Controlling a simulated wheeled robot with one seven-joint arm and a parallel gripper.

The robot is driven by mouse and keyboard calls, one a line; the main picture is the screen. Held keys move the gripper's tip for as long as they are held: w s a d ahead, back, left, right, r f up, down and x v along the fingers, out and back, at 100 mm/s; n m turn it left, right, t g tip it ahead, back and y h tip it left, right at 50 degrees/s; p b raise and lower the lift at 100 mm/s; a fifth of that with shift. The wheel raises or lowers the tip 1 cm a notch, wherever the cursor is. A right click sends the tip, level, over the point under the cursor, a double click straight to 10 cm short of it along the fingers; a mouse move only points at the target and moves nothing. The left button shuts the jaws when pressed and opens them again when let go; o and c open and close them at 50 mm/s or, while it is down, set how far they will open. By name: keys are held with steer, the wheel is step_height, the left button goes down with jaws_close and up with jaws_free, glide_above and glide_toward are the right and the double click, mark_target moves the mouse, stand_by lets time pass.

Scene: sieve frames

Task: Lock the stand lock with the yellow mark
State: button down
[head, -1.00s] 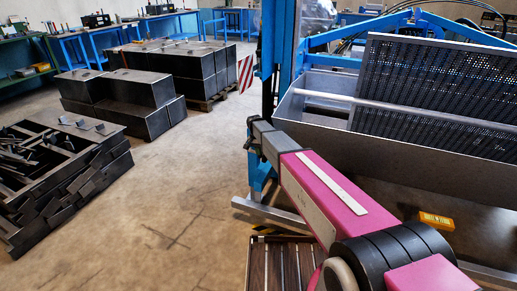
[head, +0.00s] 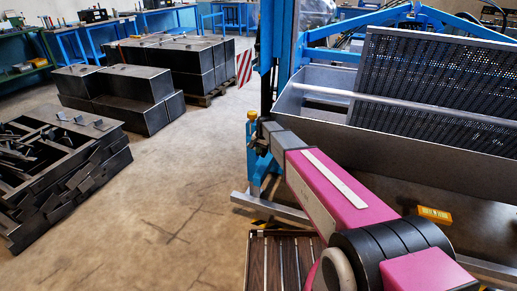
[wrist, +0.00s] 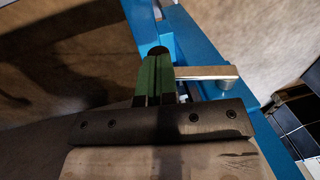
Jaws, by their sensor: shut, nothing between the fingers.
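A blue stand post with a yellow cap (head: 252,115) stands just beyond the end of my arm in the head view. The blue stand (wrist: 192,42) also runs diagonally through the wrist view. A pale metal lever (wrist: 208,73) with a rounded right end lies across it. My gripper (wrist: 157,68) has its green fingers shut and empty at the lever's left end. I cannot tell whether they touch it. A dark round end shows at the fingertips. In the head view, my gripper is mostly hidden behind my wrist. No yellow mark shows in the wrist view.
A grey metal trough (head: 390,145) with a perforated screen (head: 440,85) stands right of my arm. A yellow block (head: 434,215) lies below it. Dark metal boxes (head: 125,95) and stacked dark parts (head: 60,175) stand left. The floor between is clear.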

steer(key=shift+d+f+t+y, duration=0.1)
steer(key=shift+f+t+y, duration=0.35)
steer(key=shift+y, duration=0.55)
steer(key=shift+f+y, duration=0.4)
steer(key=shift+f, duration=0.35)
steer(key=shift+f+t+y, duration=0.55)
steer(key=shift+f+y, duration=0.25)
steer(key=shift+y, duration=0.3)
steer(key=w+a+f+t+y, duration=0.1)
steer(key=a+f+t+y, duration=0.1)
steer(key=a+f+y, duration=0.2)
steer(key=shift+w+f+y, duration=0.2)
steer(key=shift+w+y, duration=0.05)
steer(key=shift+y, duration=0.75)
steer(key=shift+a, duration=0.2)
steer(key=shift+d, duration=0.15)
